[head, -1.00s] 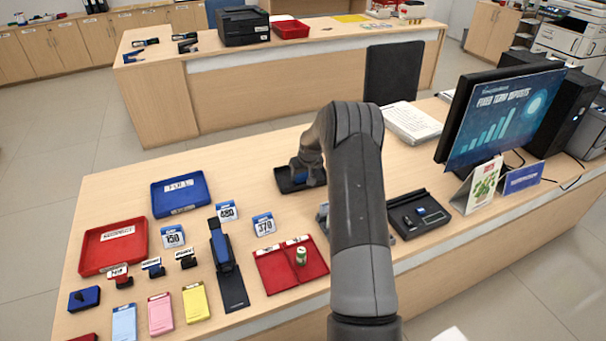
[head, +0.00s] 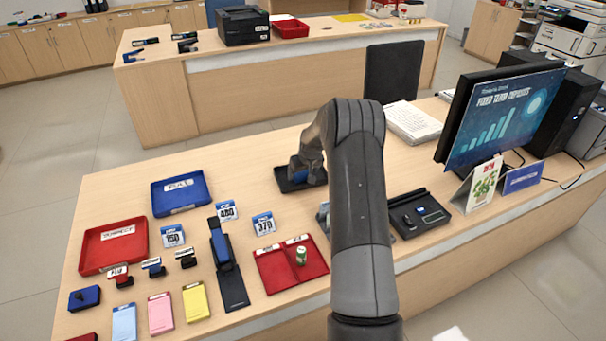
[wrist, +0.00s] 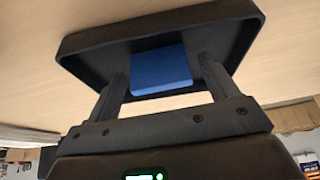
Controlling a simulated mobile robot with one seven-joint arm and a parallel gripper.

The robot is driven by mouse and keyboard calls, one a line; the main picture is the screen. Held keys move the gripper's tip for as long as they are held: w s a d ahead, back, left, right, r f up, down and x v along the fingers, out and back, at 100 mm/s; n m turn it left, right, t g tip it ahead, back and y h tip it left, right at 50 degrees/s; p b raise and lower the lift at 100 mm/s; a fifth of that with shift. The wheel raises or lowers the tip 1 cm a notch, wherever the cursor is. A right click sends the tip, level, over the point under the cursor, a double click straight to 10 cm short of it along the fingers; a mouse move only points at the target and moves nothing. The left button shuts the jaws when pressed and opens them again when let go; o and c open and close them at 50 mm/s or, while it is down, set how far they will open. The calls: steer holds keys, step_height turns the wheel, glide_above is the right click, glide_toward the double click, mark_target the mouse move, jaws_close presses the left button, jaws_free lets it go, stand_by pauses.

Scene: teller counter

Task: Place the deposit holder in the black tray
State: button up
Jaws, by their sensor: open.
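The black tray (head: 284,187) is on the counter left of my raised arm, and its rim (wrist: 75,45) fills the upper wrist view. A small blue item (head: 300,176), which appears to be the deposit holder, is inside the tray. In the wrist view the blue item (wrist: 162,72) lies between my two fingers against the tray floor. My gripper (head: 306,169) is open, with its fingers (wrist: 162,66) reaching into the tray on either side of the item. A gap shows beside each finger. The item's underside and far side are hidden.
A red divided tray (head: 280,278) with a green can (head: 301,255) stands in front. A black device (head: 418,213) and monitor (head: 503,115) are right.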

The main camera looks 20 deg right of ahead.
steer(key=v, duration=1.1)
steer(key=s+a+r, duration=0.7)
steer(key=s+r, duration=0.2)
steer(key=r, duration=0.1)
steer(key=s+a+r, duration=0.7)
steer(key=s+r, duration=0.3)
steer(key=r, duration=0.1)
steer(key=s+a, duration=0.3)
steer(key=s, duration=0.9)
steer(key=s+a+t, duration=0.1)
steer(key=s+a, duration=0.2)
steer(key=s, duration=1)
steer(key=shift+a+r, duration=0.25)
steer(key=shift+r, duration=0.2)
